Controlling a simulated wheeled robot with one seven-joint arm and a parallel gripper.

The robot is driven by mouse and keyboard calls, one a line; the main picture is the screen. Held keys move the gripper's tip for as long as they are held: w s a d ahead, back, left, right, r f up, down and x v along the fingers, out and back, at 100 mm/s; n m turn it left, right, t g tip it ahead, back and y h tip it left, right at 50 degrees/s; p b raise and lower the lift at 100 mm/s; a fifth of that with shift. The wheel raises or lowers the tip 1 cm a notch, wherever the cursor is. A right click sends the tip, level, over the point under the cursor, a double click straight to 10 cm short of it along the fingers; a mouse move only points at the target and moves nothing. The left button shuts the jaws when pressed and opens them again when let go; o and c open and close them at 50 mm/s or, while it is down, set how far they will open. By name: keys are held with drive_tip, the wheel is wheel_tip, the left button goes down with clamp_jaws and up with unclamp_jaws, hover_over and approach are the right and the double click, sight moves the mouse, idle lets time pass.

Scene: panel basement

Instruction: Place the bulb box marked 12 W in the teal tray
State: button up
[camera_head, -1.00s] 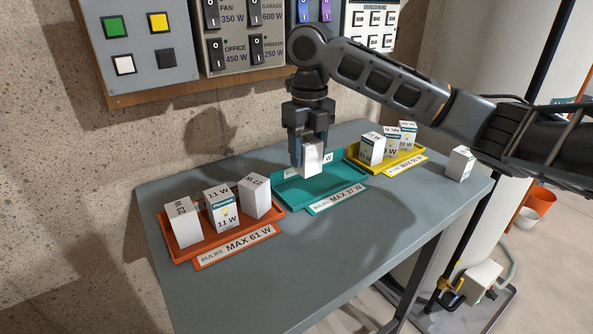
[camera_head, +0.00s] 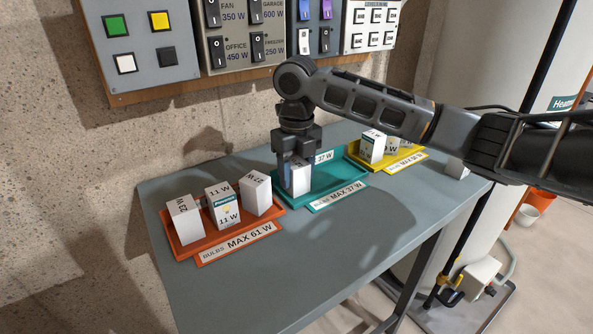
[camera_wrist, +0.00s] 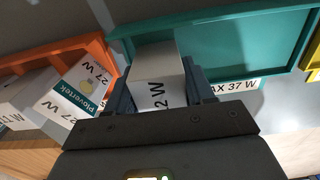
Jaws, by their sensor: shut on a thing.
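My gripper (camera_head: 297,176) is shut on a white bulb box (camera_head: 300,179). In the wrist view the held box (camera_wrist: 157,77) shows print ending in "2 W"; the rest of its mark is hidden by the gripper. The teal tray (camera_head: 345,184), labelled MAX 37 W, lies on the grey table. The gripper holds the box low at the tray's left end, and no other box shows in the tray. I cannot tell whether the box touches the tray floor. The tray (camera_wrist: 235,47) also shows in the wrist view, beside and beyond the box.
An orange tray (camera_head: 203,245) with 3 boxes, one marked 11 W, stands close on the left. A yellow tray (camera_head: 400,159) with several boxes stands on the right. A loose box (camera_head: 457,169) at the table's right end is partly behind my arm. Wall panels rise behind.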

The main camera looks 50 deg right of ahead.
sight(297, 162)
drive_tip(key=o, duration=1)
wheel_tip(297, 162, up, 12)
drive_tip(key=shift+r+b, duration=0.15)
drive_tip(key=shift+b, duration=0.15)
